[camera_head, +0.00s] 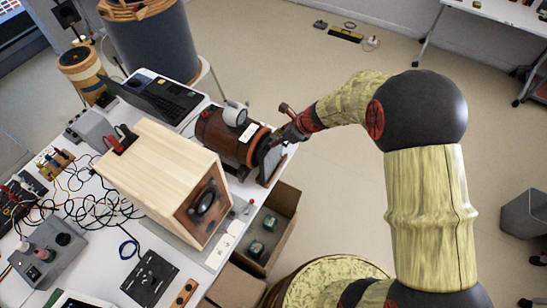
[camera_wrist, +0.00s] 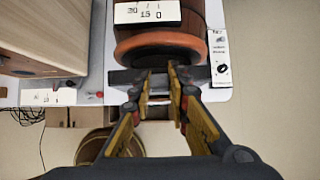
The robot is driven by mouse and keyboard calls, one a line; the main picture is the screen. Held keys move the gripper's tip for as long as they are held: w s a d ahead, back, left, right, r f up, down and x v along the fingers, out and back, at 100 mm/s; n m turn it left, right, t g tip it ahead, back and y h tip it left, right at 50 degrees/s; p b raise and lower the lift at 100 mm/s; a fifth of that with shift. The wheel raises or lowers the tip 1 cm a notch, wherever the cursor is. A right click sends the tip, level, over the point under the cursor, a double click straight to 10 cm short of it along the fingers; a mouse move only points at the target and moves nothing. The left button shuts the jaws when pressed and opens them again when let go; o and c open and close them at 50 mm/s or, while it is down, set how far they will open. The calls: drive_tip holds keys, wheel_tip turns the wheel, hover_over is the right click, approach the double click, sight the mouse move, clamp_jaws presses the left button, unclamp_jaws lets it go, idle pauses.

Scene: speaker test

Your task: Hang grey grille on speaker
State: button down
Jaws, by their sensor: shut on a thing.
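The grey grille (camera_head: 271,164) is a dark, flat panel. It stands at the table's edge in front of a brown drum's end. In the wrist view the grille (camera_wrist: 122,78) shows edge-on as a dark bar. My gripper (camera_head: 280,138) is shut on its upper edge; the fingertips (camera_wrist: 160,78) pinch it near the middle. The speaker (camera_head: 155,165), a pale wooden box with a dark round cone on its brown front, stands to the left, apart from the grille. Its side (camera_wrist: 38,35) shows at the wrist view's upper left. I cannot tell whether the grille touches the drum.
The brown drum (camera_head: 222,138) with an orange rim (camera_wrist: 160,45) is close behind the grille. An open carton (camera_head: 284,215) stands on the floor below the table edge. A laptop (camera_head: 160,97), cables and small devices crowd the table. The floor to the right is mostly clear.

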drive_tip(key=shift+s+f, duration=0.1)
drive_tip(key=shift+f, duration=0.05)
drive_tip(key=shift+d+r+p, duration=0.1)
drive_tip(key=shift+r+p, duration=2.55)
drive_tip(key=shift+r, duration=0.45)
drive_tip(key=shift+w, duration=0.2)
